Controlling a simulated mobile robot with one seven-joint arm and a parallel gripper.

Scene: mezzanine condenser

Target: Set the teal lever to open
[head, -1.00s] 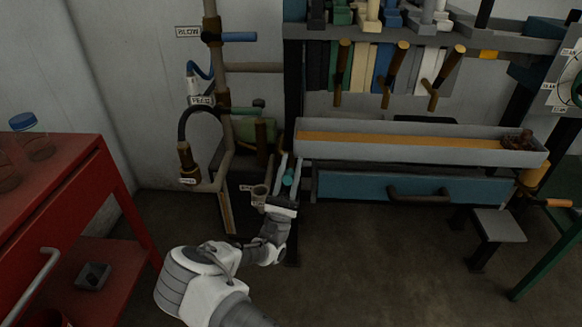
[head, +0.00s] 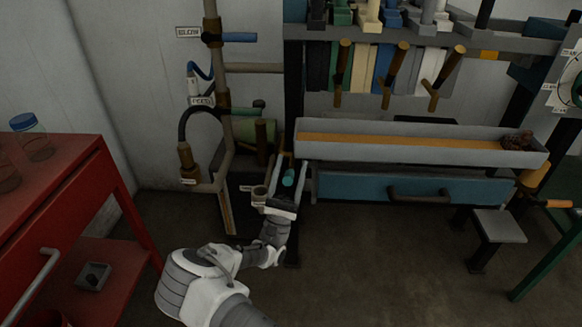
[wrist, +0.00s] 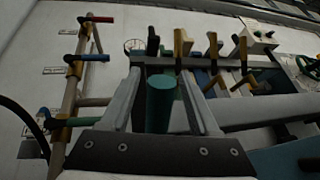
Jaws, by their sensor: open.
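The teal lever (head: 288,179) shows its round teal grip between the fingers of my gripper (head: 290,172) in the head view, in front of the left end of the bench. In the wrist view the teal grip (wrist: 160,101) stands upright between the two pale fingers of my gripper (wrist: 159,82). The fingers are open, with a visible gap on each side of the grip. The lever's base and pivot are hidden, and I cannot read its setting.
A blue lever (head: 239,37) and a green lever (head: 246,104) stick out from the pipe on the left. A grey trough (head: 420,154) sits above a blue drawer (head: 350,187) to the right. A red cart (head: 75,190) stands at left. Floor in front is clear.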

